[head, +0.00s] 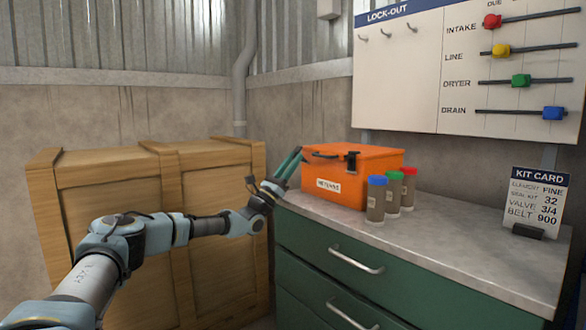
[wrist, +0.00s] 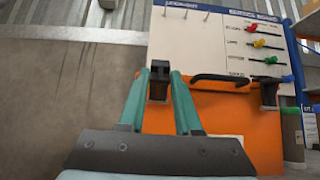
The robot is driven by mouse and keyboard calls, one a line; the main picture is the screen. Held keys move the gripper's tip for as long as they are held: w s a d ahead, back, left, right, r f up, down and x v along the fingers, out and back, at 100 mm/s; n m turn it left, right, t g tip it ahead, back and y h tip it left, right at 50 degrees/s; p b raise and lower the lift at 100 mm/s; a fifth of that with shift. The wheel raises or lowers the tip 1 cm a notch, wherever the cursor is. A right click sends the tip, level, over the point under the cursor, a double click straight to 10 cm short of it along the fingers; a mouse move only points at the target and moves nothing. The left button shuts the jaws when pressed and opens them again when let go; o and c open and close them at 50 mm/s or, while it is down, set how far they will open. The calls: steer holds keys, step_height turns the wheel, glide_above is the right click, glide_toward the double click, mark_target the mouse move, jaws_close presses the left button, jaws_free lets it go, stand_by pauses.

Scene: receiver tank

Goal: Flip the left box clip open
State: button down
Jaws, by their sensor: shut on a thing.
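The orange box (head: 345,180) stands on the grey counter with its lid down. In the wrist view, its orange front (wrist: 255,135) shows a black handle between two dark clips. The left box clip (wrist: 158,90) sits between the teal fingertips of my gripper (wrist: 159,75), which is shut on it. The right clip (wrist: 268,94) is free, and it also shows in the head view (head: 352,160). In the head view my gripper (head: 294,158) reaches the box's left front edge, and the left clip is hard to make out there.
Blue-, green- and red-capped jars (head: 376,200) stand close to the box's right front. A kit card (head: 535,200) stands farther right on the counter (head: 450,235). A wooden crate (head: 150,220) is left of the counter. A lock-out board (head: 400,70) hangs behind.

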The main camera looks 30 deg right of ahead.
stand_by(0.4)
steer(key=c, duration=0.6)
jaws_free()
steer(key=shift+f, duration=0.1)
steer(key=b+v, duration=0.2)
steer(key=v, duration=0.8)
steer(key=shift+a+f, duration=0.25)
steer(key=shift+a, duration=0.05)
